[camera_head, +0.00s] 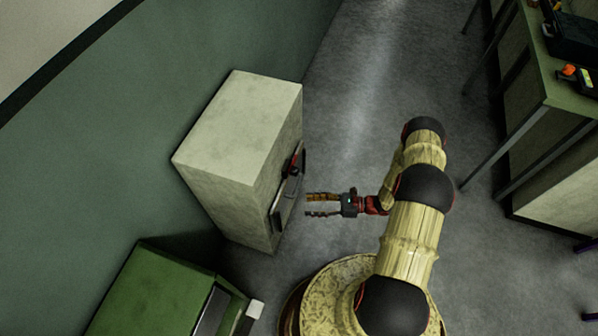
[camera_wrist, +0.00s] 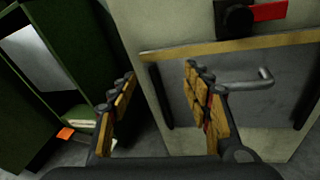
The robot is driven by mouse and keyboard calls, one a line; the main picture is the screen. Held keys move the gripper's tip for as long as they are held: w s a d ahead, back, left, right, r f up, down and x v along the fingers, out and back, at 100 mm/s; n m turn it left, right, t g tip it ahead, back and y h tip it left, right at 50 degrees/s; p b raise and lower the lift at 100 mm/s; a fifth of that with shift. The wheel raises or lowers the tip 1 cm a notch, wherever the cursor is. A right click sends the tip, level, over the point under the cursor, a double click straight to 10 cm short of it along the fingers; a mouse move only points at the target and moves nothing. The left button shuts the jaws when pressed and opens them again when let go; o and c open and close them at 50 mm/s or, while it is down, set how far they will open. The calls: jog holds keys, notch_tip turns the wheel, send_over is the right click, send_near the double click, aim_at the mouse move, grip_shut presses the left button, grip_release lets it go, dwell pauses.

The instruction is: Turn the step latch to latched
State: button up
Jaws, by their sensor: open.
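A pale block-like cabinet (camera_head: 236,140) stands against the green wall, with fittings on its right face. In the wrist view, a black round-knobbed fixture with a red lever (camera_wrist: 268,11), which looks like the step latch, sits at the top. Its lever points right, roughly level; the top is cut off. In the head view it shows as a small red and black part (camera_head: 296,162). Below it is a grey bent handle (camera_wrist: 250,79) on a dark panel. My gripper (camera_head: 308,204) is open, empty and apart from the cabinet face; its fingers (camera_wrist: 158,78) also show in the wrist view.
A tan strip (camera_wrist: 230,45) crosses the cabinet face between latch and handle. A green cabinet (camera_head: 165,290) stands at lower left. A workbench (camera_head: 560,90) with items on it is at right. Grey floor (camera_head: 370,90) is clear between them.

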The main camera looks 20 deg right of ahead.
jog(key=w+d+r+m+t+h, duration=0.1)
jog(key=w+d+m+t, duration=0.1)
jog(key=w, duration=0.3)
jog(key=w+d+r+m+t, duration=0.1)
jog(key=w+d+t, duration=0.2)
jog(key=w, duration=0.1)
jog(key=b+x, duration=0.2)
jog(key=x, duration=0.6)
jog(key=shift+r, duration=0.3)
jog(key=shift+c, duration=0.7)
jog(key=c, duration=1.1)
grip_shut()
